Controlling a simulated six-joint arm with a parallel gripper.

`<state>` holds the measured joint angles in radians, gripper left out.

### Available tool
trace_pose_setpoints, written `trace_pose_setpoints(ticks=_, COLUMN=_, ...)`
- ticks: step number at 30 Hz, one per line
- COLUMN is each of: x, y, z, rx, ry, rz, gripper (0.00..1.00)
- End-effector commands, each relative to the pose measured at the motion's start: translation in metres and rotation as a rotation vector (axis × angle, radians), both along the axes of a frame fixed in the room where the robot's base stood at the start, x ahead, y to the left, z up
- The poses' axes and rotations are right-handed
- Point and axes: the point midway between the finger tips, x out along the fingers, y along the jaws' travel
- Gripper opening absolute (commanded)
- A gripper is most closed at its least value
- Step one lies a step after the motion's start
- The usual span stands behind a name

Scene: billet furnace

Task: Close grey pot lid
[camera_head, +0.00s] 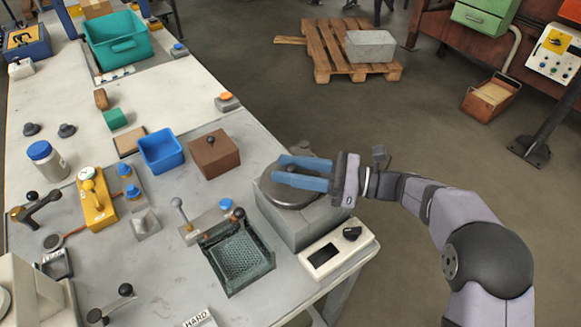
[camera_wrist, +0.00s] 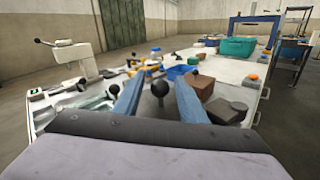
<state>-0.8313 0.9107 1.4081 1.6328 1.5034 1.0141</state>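The grey pot (camera_head: 305,226) is a square-sided grey body at the right edge of the table. A dark round grey lid (camera_head: 290,198) lies flat over its top; my fingers hide its far part, so I cannot tell whether it is fully seated. My gripper (camera_head: 279,170) is over the lid, its two blue fingers apart and pointing left. In the wrist view, a black ball knob (camera_wrist: 159,89) on a stem stands between the open fingers, apparently the lid's knob. No contact with it is visible.
A brown box with a knob (camera_head: 214,155) and a blue bin (camera_head: 161,151) stand left of the pot. A dark mesh tray (camera_head: 240,256) is at front left of it, and a white control box (camera_head: 337,252) is in front. Open floor lies to the right.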

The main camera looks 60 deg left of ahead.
Motion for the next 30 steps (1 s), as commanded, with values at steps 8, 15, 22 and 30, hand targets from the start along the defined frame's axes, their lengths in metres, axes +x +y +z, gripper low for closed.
trace_pose_setpoints(ticks=8, x=0.0, y=0.0, z=0.0, rx=0.0, ry=0.0, rz=0.0, gripper=0.0)
trace_pose_setpoints(ticks=15, x=0.005, y=-0.003, z=0.001, rx=0.007, ry=0.001, rz=0.049, gripper=0.0)
trace_pose_setpoints(ticks=22, x=0.014, y=-0.012, z=0.002, rx=0.01, ry=0.001, rz=0.152, gripper=0.0)
trace_pose_setpoints(ticks=30, x=0.021, y=-0.019, z=0.003, rx=0.008, ry=0.001, rz=0.237, gripper=0.0)
